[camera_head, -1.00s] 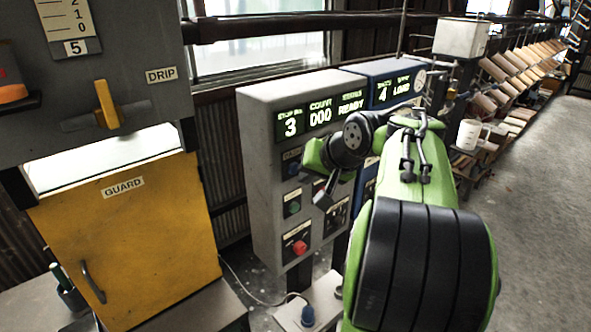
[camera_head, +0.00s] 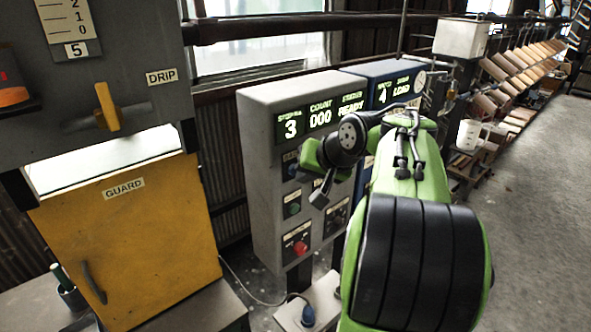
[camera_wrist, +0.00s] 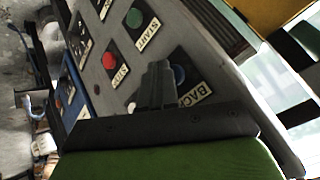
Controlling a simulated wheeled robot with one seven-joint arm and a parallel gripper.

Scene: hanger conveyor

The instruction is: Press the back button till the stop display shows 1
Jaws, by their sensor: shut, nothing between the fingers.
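The grey control box (camera_head: 262,150) carries a stop display (camera_head: 290,128) that reads 3. In the wrist view the blue back button (camera_wrist: 179,75) sits on a dark plate with its BACK label (camera_wrist: 196,96). My gripper (camera_wrist: 157,72) is shut and empty, its fingertips beside the blue button in that view. Whether they touch the panel or the button I cannot tell. In the head view the blue button (camera_head: 292,171) is partly hidden by my gripper and wrist.
The START button (camera_wrist: 134,17) is green and the STOP button (camera_wrist: 110,60) is red. A blue box (camera_head: 374,71) with its own display adjoins on the right. A yellow guard (camera_head: 130,240) stands at the left.

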